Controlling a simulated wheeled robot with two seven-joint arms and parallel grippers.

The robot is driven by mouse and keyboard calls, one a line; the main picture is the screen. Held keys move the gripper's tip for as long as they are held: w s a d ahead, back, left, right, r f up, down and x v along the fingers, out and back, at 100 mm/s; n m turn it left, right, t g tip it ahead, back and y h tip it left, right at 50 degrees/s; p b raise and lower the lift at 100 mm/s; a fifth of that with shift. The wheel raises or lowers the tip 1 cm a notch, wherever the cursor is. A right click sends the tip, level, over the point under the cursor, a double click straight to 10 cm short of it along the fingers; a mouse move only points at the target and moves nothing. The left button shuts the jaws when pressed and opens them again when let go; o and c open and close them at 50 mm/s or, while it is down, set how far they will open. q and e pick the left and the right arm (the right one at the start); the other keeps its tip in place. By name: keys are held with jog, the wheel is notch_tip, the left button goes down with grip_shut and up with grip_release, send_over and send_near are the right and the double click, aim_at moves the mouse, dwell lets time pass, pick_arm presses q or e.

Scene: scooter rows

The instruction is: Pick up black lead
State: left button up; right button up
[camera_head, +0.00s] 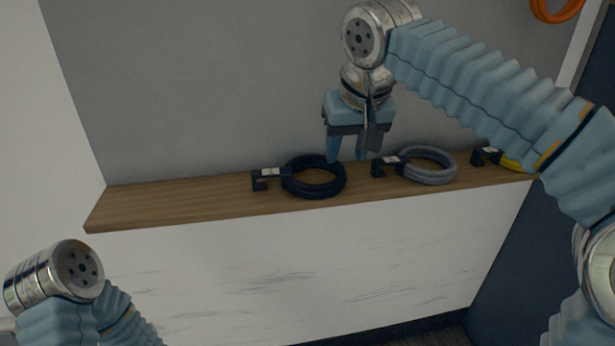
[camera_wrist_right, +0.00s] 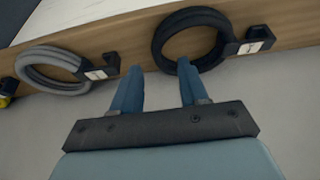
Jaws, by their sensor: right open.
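The black lead (camera_head: 328,190) lies coiled on the wooden shelf, left of the grey lead, with a dark plug block bearing a white label at its left end. It also shows in the right wrist view (camera_wrist_right: 159,42), at the top right of centre. My right gripper (camera_head: 347,160) is open and empty, above and beside the right edge of the black coil in the head view. In the right wrist view its blue fingers (camera_wrist_right: 157,75) point toward the shelf, and the right finger overlaps the near edge of the black coil. I cannot tell whether they touch. My left gripper is not in view.
A grey coiled lead (camera_head: 428,179) lies right of the black one, and a yellow lead (camera_head: 510,163) lies farther right, partly hidden by my right arm. The left part of the wooden shelf (camera_head: 170,205) is bare. A grey wall rises behind it. An orange coil (camera_head: 556,18) hangs at upper right.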

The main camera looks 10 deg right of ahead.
aim_at(343, 169)
jog(key=x, duration=0.6)
jog(key=shift+w+d, duration=0.15)
jog(key=shift+d, duration=0.05)
jog(key=shift+r, duration=0.1)
grip_shut()
